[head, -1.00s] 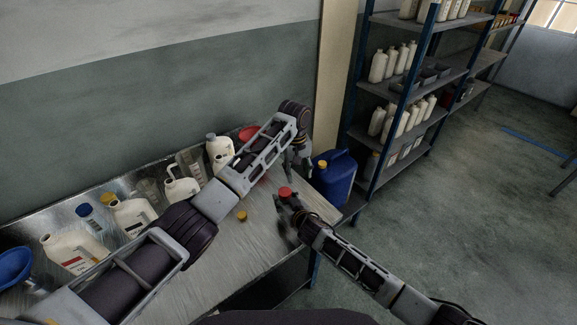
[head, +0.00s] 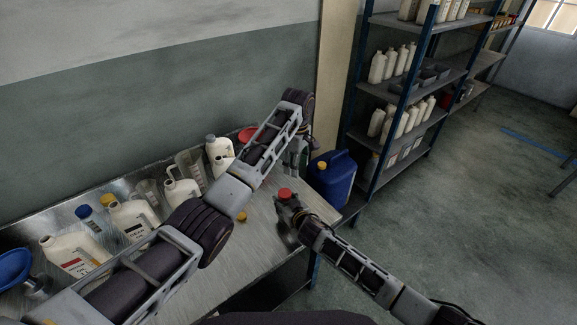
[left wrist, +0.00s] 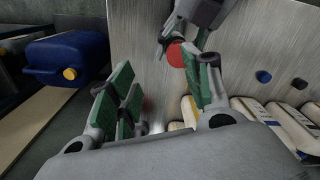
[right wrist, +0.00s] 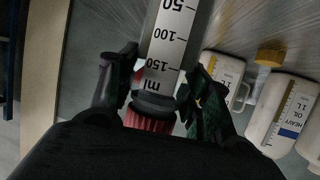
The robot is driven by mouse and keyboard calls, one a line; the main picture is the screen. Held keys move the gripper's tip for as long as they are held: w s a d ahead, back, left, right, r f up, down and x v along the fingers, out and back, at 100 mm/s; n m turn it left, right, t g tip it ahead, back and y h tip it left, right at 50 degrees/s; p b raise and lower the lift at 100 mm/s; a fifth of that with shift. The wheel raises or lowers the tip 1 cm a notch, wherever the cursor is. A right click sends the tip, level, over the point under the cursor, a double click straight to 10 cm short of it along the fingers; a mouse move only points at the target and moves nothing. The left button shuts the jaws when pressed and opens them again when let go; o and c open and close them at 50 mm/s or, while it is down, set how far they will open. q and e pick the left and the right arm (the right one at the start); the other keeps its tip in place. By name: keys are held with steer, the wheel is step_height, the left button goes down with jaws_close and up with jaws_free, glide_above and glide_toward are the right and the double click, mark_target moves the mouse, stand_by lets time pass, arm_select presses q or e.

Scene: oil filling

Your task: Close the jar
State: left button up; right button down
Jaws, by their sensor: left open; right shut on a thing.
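A clear graduated jar with an ml scale (right wrist: 168,50) spans the middle of the right wrist view. A red ridged lid (right wrist: 148,121) sits at its end, next to a dark collar; I cannot tell how tight it is. The lid also shows in the head view (head: 285,194) and the left wrist view (left wrist: 175,54). My right gripper (right wrist: 165,92) is shut on the jar near this collar, above the bench's front part. My left gripper (left wrist: 160,100) is open and empty, with green pads, farther back over the bench near the blue canister (head: 332,178).
White oil jugs (head: 180,192) and clear measuring jugs (head: 188,165) line the back of the metal bench. A yellow cap (head: 242,216) lies on the bench. A blue funnel (head: 14,268) is at far left. A shelf rack (head: 400,90) stands to the right.

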mark_target(285, 192)
arm_select(q)
steer(key=shift+s+a+f+n+g+y, duration=0.15)
steer(key=shift+a+n, duration=0.3)
steer(key=shift+n, duration=1.4)
steer(key=shift+s+a+r+n+g+y, duration=0.1)
steer(key=shift+a+n+y, duration=0.25)
steer(key=shift+n, duration=1.45)
steer(key=shift+s+a+f+n+g+y, duration=0.1)
steer(key=shift+a+n, duration=0.4)
steer(key=shift+n, duration=1.35)
steer(key=shift+f, duration=0.15)
steer(key=shift+s+a+f, duration=0.1)
steer(key=shift+a+f, duration=0.1)
steer(key=shift+f, duration=1.75)
steer(key=shift+s+a+f, duration=0.1)
steer(key=shift+a+f, duration=0.15)
steer(key=shift+f, duration=1.65)
steer(key=shift+s+a+f, duration=0.1)
steer(key=shift+a+f, duration=0.1)
steer(key=shift+f, duration=1.75)
steer(key=shift+c, duration=0.2)
